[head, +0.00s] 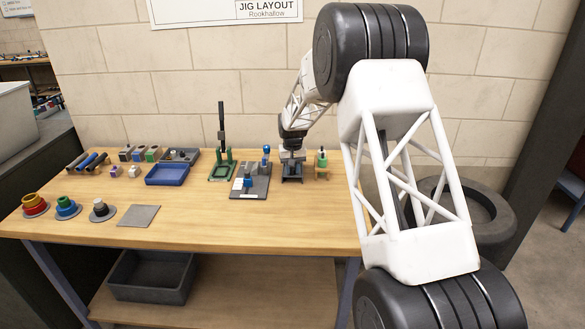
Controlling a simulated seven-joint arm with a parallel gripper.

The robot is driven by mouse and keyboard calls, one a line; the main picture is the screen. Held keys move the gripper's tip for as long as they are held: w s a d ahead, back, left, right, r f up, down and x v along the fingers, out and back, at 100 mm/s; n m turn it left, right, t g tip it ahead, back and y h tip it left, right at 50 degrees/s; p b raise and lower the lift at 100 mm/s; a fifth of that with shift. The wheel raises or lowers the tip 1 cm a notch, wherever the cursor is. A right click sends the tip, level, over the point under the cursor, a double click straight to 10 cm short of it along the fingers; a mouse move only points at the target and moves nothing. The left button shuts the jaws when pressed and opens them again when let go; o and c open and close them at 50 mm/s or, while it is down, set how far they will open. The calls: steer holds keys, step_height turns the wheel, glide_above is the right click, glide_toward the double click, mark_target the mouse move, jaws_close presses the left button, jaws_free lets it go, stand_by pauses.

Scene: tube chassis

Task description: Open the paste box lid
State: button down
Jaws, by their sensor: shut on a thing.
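My gripper (290,154) is at the back right of the bench, pointing down. It is shut on the top of a small dark box-like thing (292,174), which I take to be the paste box with its lid. The gripper covers part of it, and at this size I cannot make out the lid's edge or how far it is raised.
A small orange stand with a green item (321,163) is close on the right. A grey fixture plate (262,184) with blue parts is close on the left. Farther left are a green frame (222,171) with a tall dark upright and a blue tray (167,175). The front right bench is clear.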

mark_target(292, 168)
steer(key=c, duration=0.9)
jaws_free()
steer(key=shift+r, duration=3.9)
